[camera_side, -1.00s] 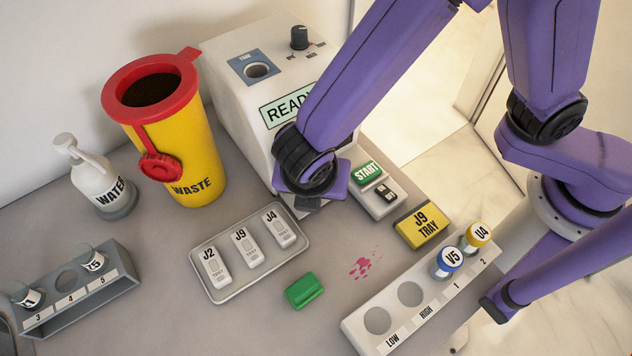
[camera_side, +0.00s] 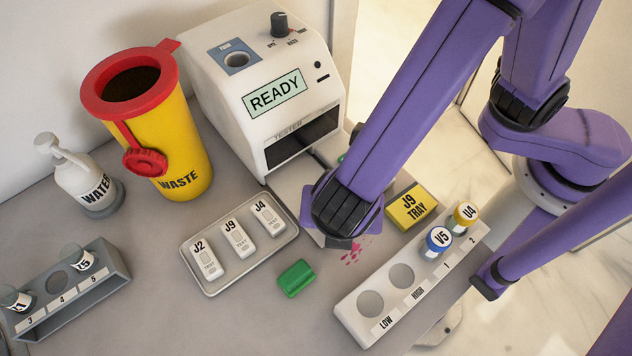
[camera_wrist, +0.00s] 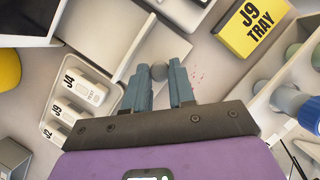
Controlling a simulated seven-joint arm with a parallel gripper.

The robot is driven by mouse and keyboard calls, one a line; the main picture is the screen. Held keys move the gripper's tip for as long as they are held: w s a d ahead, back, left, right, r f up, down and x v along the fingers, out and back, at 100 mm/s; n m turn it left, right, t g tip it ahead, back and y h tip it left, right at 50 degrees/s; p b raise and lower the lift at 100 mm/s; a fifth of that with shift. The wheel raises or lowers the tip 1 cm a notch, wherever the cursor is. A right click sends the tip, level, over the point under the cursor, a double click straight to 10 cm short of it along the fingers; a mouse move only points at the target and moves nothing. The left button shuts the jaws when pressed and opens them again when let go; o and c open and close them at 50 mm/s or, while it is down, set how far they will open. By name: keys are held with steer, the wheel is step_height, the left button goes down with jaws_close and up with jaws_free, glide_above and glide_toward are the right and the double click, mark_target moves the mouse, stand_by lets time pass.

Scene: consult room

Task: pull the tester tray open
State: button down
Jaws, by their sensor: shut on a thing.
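The white tester (camera_side: 215,125) stands at the back with READY on its screen and a dark open slot (camera_side: 303,138) at its front. The pale tester tray (camera_side: 290,183) sticks out of this slot toward my gripper (camera_side: 340,238). In the wrist view the tray (camera_wrist: 108,45) runs from upper left toward the fingers. In the side view my wrist hides the knob and the tray's front part.
A tray of test cassettes (camera_side: 206,288) lies close left of the tester tray. A green block (camera_side: 296,279) lies in front. The yellow J9 TRAY box (camera_side: 411,206) and a white vial rack (camera_side: 352,322) stand to the right. My arm mostly hides the START panel.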

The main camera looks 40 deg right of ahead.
steer(key=shift+s, duration=0.7)
steer(key=c, duration=0.9)
jaws_free()
steer(key=shift+c, duration=0.2)
steer(key=shift+r, duration=0.1)
steer(key=v, duration=1.7)
steer(key=shift+r, duration=0.15)
